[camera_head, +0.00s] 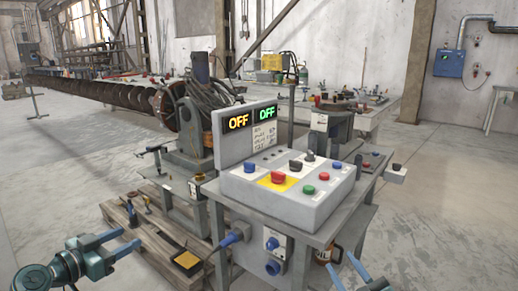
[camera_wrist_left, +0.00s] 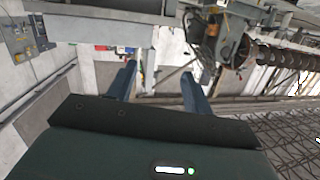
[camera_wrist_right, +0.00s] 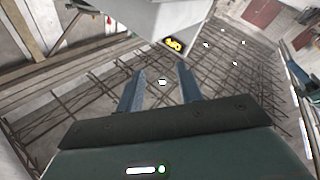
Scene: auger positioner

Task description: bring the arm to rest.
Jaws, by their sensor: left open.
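My left gripper (camera_head: 128,238) is at the lower left of the head view, in front of the wooden pallet. In the left wrist view its fingers (camera_wrist_left: 158,72) stand apart with nothing between them. My right gripper (camera_head: 341,262) shows only its blue fingers at the bottom edge, in front of the control stand. In the right wrist view its fingers (camera_wrist_right: 161,70) are apart and empty.
The long auger (camera_head: 95,90) runs back left from a cable-draped positioner (camera_head: 195,120). A wooden pallet (camera_head: 125,215) with tools lies beneath. A workbench (camera_head: 385,105) stands behind, and a blue wall box (camera_head: 449,63) hangs at right. The floor is clear at far left and right.

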